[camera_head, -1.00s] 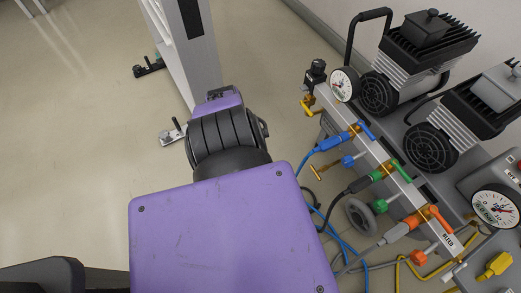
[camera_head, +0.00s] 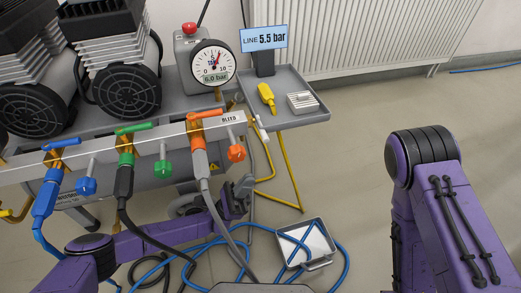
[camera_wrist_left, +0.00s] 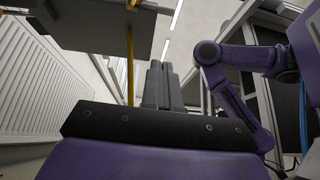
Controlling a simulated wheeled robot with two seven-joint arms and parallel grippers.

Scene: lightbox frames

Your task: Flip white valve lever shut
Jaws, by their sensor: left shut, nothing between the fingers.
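The white valve lever (camera_head: 260,129) is at the right end of the grey manifold bar, beside the BLEED label (camera_head: 229,118). It is small and slants down to the right. My left gripper (camera_head: 246,183) is below the lever and below the bar, apart from both. Its two grey fingers show in the left wrist view (camera_wrist_left: 160,84), closed together with nothing between them. I cannot make out the lever in that view. My right arm stands at the right of the head view; its gripper is out of frame.
Blue (camera_head: 62,144), green (camera_head: 133,128) and orange (camera_head: 206,114) levers line the bar, with hoses hanging below. A grey side tray (camera_head: 305,118) holds a yellow tool (camera_head: 266,97). A small tray (camera_head: 318,243) lies on the floor.

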